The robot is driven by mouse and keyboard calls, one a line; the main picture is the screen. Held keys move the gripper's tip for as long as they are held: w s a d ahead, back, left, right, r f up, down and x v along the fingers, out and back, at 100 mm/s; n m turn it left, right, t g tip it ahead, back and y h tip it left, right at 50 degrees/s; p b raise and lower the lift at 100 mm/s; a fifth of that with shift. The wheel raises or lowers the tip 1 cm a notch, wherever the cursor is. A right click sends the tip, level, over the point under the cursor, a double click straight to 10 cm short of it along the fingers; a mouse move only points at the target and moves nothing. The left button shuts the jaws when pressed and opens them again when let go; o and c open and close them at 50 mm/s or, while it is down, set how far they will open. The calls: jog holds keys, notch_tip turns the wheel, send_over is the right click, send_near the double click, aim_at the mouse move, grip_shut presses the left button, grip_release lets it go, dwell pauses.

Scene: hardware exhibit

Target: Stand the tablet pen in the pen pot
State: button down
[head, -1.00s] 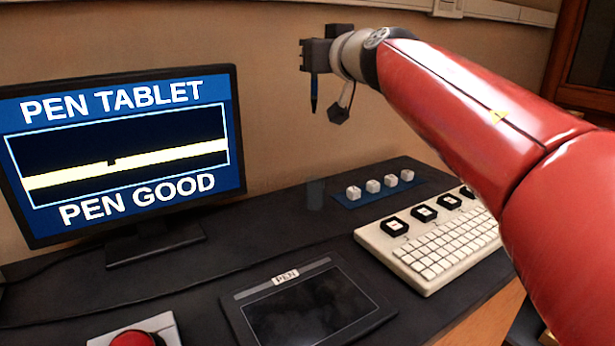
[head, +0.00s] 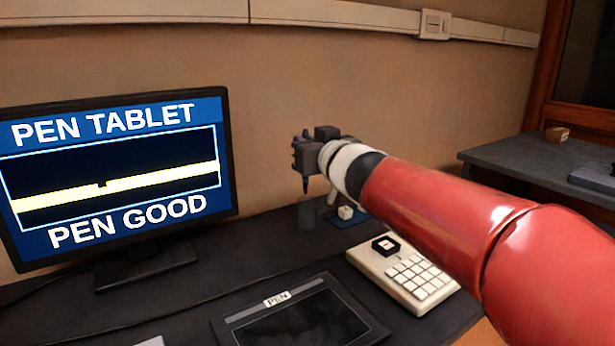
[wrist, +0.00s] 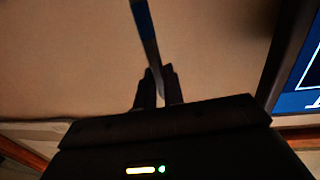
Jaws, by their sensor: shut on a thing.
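My gripper (head: 304,157) is shut on the tablet pen (head: 305,184), whose dark tip points down in the head view. In the wrist view the blue pen (wrist: 147,35) runs up from between my dark fingers (wrist: 157,88). The rest of the pen is hidden by my gripper in the head view.
A blue panel with white knobs (head: 345,212) stands right of the pot, partly behind my arm. A white keypad (head: 402,268) and the pen tablet (head: 305,325) lie nearer. A monitor (head: 118,165) reading PEN GOOD stands left. The wall is close behind.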

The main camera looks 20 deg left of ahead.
notch_tip(320, 180, down, 7)
jog(key=b, duration=0.2)
dwell(0.4)
jog(key=c, duration=1.5)
grip_release()
jog(key=v, duration=1.2)
jog(key=shift+r, duration=0.1)
jog(key=shift+d, duration=0.1)
